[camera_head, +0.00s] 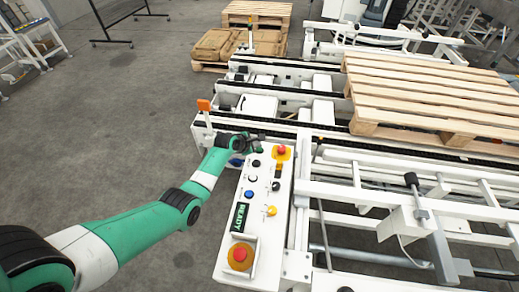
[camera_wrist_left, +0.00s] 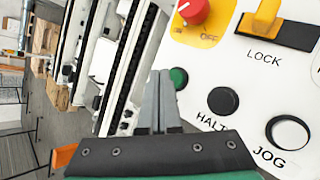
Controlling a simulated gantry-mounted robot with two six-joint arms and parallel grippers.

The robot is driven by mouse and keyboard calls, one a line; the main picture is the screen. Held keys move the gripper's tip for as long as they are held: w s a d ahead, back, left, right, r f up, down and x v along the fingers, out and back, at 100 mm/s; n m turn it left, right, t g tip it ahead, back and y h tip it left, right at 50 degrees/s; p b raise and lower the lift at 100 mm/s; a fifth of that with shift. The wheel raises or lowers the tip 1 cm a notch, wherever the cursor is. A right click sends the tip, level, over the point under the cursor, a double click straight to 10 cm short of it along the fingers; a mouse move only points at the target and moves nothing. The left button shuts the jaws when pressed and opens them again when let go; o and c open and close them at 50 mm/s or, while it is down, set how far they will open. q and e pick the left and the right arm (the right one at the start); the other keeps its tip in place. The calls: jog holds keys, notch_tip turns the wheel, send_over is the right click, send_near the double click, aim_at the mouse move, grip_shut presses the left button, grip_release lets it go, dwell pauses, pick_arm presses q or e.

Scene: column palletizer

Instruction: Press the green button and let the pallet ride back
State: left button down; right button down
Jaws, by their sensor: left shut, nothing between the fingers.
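The green button (camera_wrist_left: 179,77) sits on the white control panel (camera_head: 258,216), near the red knob (camera_wrist_left: 194,11) and the black HALT button (camera_wrist_left: 223,100). My left gripper (camera_head: 260,144) is over the far end of the panel, shut and empty. In the left wrist view its fingertips (camera_wrist_left: 161,75) overlap the left edge of the green button; I cannot tell whether they touch it. In the head view the gripper hides most of the button area. The wooden pallet (camera_head: 430,88) lies empty on the conveyor at the right. My right gripper is not in view.
Stacked pallets (camera_head: 257,13) stand at the back.

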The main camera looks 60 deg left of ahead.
pick_arm(q)
jog(key=shift+f, duration=0.1)
jog(key=shift+f, duration=0.3)
